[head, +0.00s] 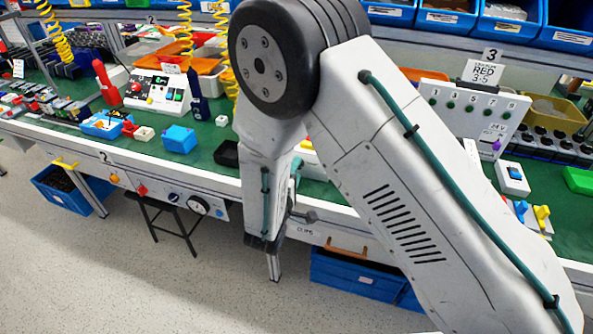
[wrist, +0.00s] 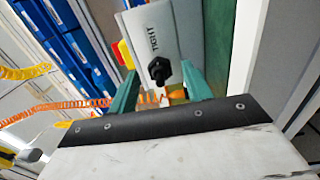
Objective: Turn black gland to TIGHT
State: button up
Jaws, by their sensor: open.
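The black gland (wrist: 160,71) sticks out of a light grey panel (wrist: 150,22) in the wrist view. The word TIGHT is printed on the panel just above it in the picture. My gripper (wrist: 159,76) has its two teal fingers apart, one to the left and one to the right of the gland. I cannot tell whether either finger touches it. An orange piece (wrist: 177,94) shows below the gland, between the fingers. In the head view my arm hides the gland, and most of my gripper is out of sight.
A green bench top (head: 222,184) runs behind my arm. A blue box (head: 179,139), a black tray (head: 227,154) and a white panel with several green buttons (head: 468,112) stand on it. Blue bins (wrist: 62,45) line the left of the wrist view.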

jog(key=v, duration=0.6)
jog(key=shift+s, duration=0.3)
